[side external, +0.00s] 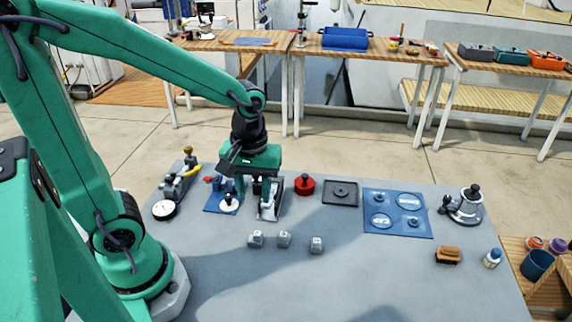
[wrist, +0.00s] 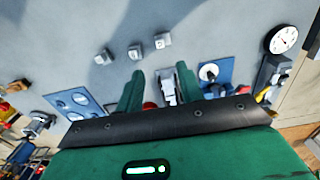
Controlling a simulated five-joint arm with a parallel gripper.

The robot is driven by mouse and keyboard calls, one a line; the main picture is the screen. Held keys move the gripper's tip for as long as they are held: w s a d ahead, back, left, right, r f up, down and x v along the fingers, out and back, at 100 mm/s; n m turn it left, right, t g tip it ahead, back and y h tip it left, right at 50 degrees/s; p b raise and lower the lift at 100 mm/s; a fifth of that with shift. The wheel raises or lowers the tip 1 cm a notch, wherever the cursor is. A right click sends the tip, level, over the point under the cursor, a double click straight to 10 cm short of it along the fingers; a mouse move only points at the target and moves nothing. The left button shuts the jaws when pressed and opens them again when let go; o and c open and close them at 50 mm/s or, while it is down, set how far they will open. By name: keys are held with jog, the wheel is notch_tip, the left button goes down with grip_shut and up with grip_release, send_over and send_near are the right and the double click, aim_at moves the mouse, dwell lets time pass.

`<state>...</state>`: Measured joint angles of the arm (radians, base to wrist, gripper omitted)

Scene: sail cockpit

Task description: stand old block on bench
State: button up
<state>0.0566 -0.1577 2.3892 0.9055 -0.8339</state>
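My gripper (side external: 253,197) points down over the back part of the grey bench (side external: 350,290). Its green fingers are apart, also in the wrist view (wrist: 160,74). A silver fitting on a pale base plate (side external: 269,212) is under and beside the fingers. In the wrist view this fitting (wrist: 168,90) shows between the fingers, partly hidden; contact cannot be told. Three small grey blocks, the left (side external: 255,239), middle (side external: 284,239) and right (side external: 316,245), stand apart on the bench in front of my gripper. I cannot tell which block is the old one.
A blue plate with a white dial (side external: 228,204) is left of the fitting. A red knob (side external: 305,185), a dark square tray (side external: 341,193) and a blue panel (side external: 397,222) lie to the right. A round gauge (side external: 164,210) is far left. The bench front is clear.

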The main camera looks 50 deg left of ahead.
jog(key=s+r+m+t, duration=0.2)
jog(key=r+m, duration=0.2)
jog(key=r, duration=0.1)
jog(key=s+a+r+m+t, duration=0.1)
jog(key=r+m+t, duration=0.2)
jog(key=r+m, duration=0.2)
jog(key=shift+s+a+r+t, duration=0.25)
jog(key=shift+s+t, duration=0.05)
jog(key=shift+s, duration=0.1)
jog(key=shift+o, duration=0.4)
jog(key=o, duration=0.7)
jog(key=shift+w+r, duration=0.1)
jog(key=o, duration=0.6)
jog(key=shift+w+d+r+n, duration=0.15)
jog(key=shift+w+d+n, duration=0.15)
jog(key=shift+w, duration=0.1)
jog(key=w+d+n+g, duration=0.5)
jog(key=w+d+n, duration=0.3)
jog(key=w+d, duration=0.2)
jog(key=shift+w+d+f+g, duration=0.2)
jog(key=shift+w+f+g, duration=0.15)
jog(key=shift+w, duration=1)
